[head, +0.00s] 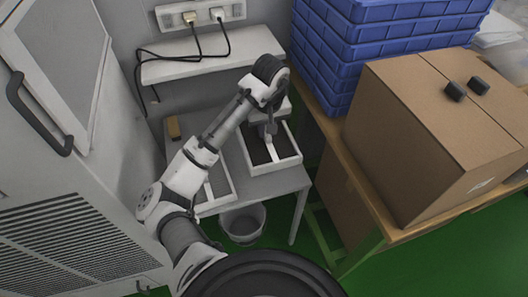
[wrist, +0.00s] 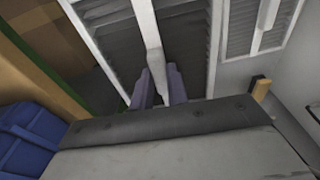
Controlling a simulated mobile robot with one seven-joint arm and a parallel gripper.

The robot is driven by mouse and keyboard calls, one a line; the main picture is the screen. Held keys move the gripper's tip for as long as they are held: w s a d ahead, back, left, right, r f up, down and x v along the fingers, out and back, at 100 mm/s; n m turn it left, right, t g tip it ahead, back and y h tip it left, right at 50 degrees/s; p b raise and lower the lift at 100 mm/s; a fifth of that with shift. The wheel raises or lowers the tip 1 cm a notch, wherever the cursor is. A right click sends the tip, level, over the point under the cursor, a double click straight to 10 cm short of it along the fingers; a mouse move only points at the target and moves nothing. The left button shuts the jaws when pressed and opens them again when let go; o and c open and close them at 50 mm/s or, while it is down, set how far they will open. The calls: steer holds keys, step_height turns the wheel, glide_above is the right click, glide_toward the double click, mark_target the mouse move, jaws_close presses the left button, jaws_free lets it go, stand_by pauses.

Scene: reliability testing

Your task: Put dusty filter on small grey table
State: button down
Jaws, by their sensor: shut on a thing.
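A filter (head: 287,164) with a white frame, a middle bar and a dark interior is at the right part of the small grey table (head: 277,184). My gripper (head: 267,134) is above it, shut on its white middle bar. In the wrist view my gripper's fingers (wrist: 158,86) stand on both sides of that bar, and the filter (wrist: 188,45) fills the upper middle. I cannot tell whether its underside touches the table. A second, lighter grey filter (head: 217,186) lies on the table to the left, partly hidden by my arm; it also shows in the wrist view (wrist: 238,30).
A small yellow-brown block (head: 173,128) is at the table's back left. A bin (head: 243,222) stands below. A wall shelf (head: 207,61) with plugged cables is behind. A wooden bench with a cardboard box (head: 425,135) and blue crates (head: 375,35) is right; a grey cabinet (head: 60,190) is left.

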step_height(320, 180, down, 11)
steer(key=shift+r+p, duration=0.15)
steer(key=shift+p, duration=0.2)
steer(key=c, duration=1.4)
jaws_free()
steer(key=r, duration=0.4)
steer(key=s+r, duration=0.1)
steer(key=r, duration=0.7)
steer(key=shift+s+d, duration=0.2)
